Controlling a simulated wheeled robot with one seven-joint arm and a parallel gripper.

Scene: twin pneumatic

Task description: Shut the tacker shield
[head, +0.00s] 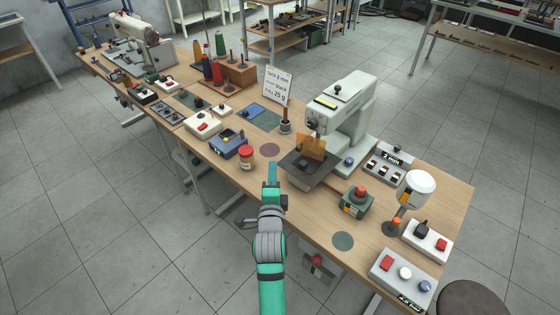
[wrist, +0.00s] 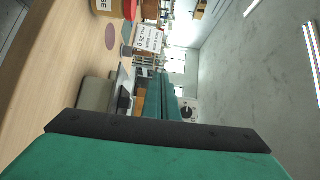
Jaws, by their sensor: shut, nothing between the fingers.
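The tacker is the pale grey-green machine (head: 349,112) on the right half of the table. Its shield, an amber see-through plate (head: 313,146), stands tilted at the front of the head, above the dark work plate (head: 304,168). I cannot tell from its angle how far open it is. My gripper (head: 271,170) is shut and empty, left of the shield and apart from it, over the table's front part. In the wrist view the teal fingers (wrist: 163,97) point toward the machine and hide much of it; an orange patch beside them may be the shield.
A red-lidded jar (head: 246,158) stands left of my gripper. A sign (head: 277,86) stands behind. The table front near a green disc (head: 343,240) is clear.

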